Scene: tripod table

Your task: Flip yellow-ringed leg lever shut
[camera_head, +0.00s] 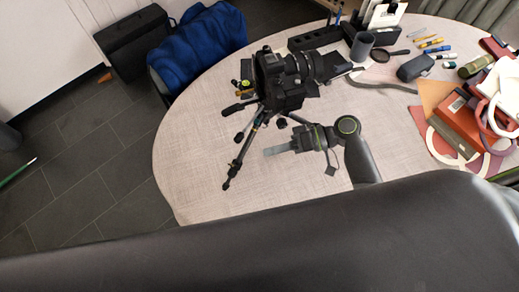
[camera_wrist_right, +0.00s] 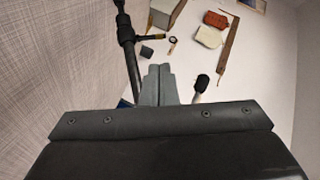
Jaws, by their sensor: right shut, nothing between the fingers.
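A black tripod (camera_head: 236,168) with a camera (camera_head: 285,75) on top stands on the round table. A small yellowish band (camera_head: 256,122) seems to show on its front-left leg; the lever's position is too small to tell. My right gripper (camera_head: 268,151) is shut and empty, low over the table, to the right of that leg and apart from it. In the right wrist view the closed fingers (camera_wrist_right: 158,78) point between a dark leg (camera_wrist_right: 129,55) on the left and a black rounded tip (camera_wrist_right: 201,84) on the right. My left gripper is out of view.
The round table (camera_head: 190,150) is clear left and front of the tripod. Pens, a cup (camera_head: 362,46), a pouch (camera_head: 415,67) and a magnifier lie at the back right. Boxes and rings (camera_head: 460,125) crowd the right side. A blue cloth (camera_head: 200,45) hangs on a chair.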

